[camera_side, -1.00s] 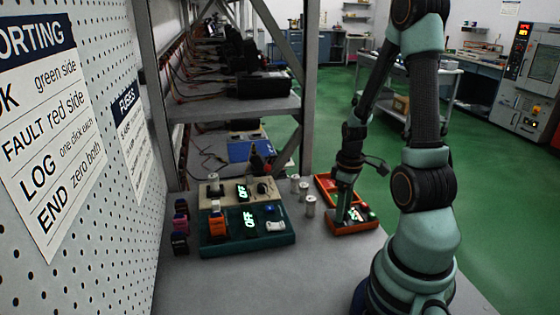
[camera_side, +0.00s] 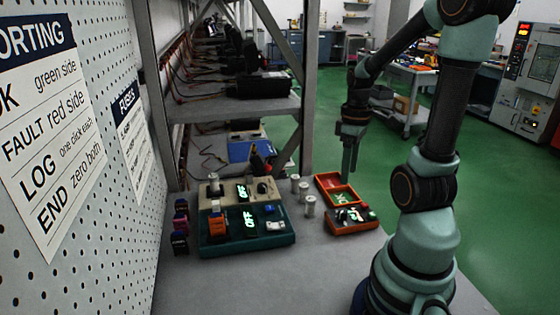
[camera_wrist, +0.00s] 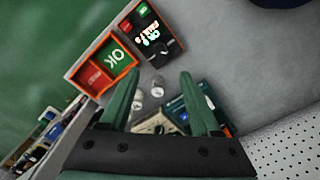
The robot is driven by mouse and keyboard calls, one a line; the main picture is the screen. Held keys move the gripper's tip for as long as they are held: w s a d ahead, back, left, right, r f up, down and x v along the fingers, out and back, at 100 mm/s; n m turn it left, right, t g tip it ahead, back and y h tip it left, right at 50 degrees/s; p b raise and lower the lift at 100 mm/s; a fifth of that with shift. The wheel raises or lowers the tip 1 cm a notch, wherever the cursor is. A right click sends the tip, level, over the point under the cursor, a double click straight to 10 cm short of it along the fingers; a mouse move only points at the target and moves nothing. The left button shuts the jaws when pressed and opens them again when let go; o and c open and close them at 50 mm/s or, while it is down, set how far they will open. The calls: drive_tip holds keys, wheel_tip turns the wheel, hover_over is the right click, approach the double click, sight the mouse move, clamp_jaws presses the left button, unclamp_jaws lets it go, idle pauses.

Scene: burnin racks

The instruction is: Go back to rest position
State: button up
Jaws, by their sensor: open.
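My gripper (camera_side: 349,165) is open and empty, raised above the bench near the sorting tray in the side view. Its two green fingers stand apart in the wrist view (camera_wrist: 159,82), with nothing between the tips. The orange sorting tray (camera_side: 329,180) lies below it, with a green OK section and a red section. It shows at upper left in the wrist view (camera_wrist: 74,77). The orange counter box (camera_side: 352,228) with a lit display sits in front of the tray; it also shows in the wrist view (camera_wrist: 171,51). Its digits are too small to read surely.
A teal tester (camera_side: 280,240) and a beige tester (camera_side: 214,190) behind it both read OFF. Several small metal cylinders (camera_side: 311,206) stand between testers and tray. Coloured blocks (camera_side: 180,228) sit at left. A rack (camera_side: 310,100) and a pegboard (camera_side: 90,270) bound the bench.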

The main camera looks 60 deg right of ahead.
drive_tip(key=shift+w+r, duration=0.1)
drive_tip(key=w+a+r+t, duration=0.2)
drive_tip(key=w+a+r, duration=0.1)
drive_tip(key=a, duration=0.4)
drive_tip(key=w+a+r+t, duration=0.1)
drive_tip(key=w+a+r, duration=0.1)
drive_tip(key=a, duration=0.5)
drive_tip(key=w+a+r+t, duration=0.2)
drive_tip(key=w+a+r, duration=0.1)
drive_tip(key=a, duration=0.4)
drive_tip(key=shift+w+a+r+t, duration=0.15)
drive_tip(key=shift+w+r+t, duration=0.2)
drive_tip(key=shift+r, duration=0.25)
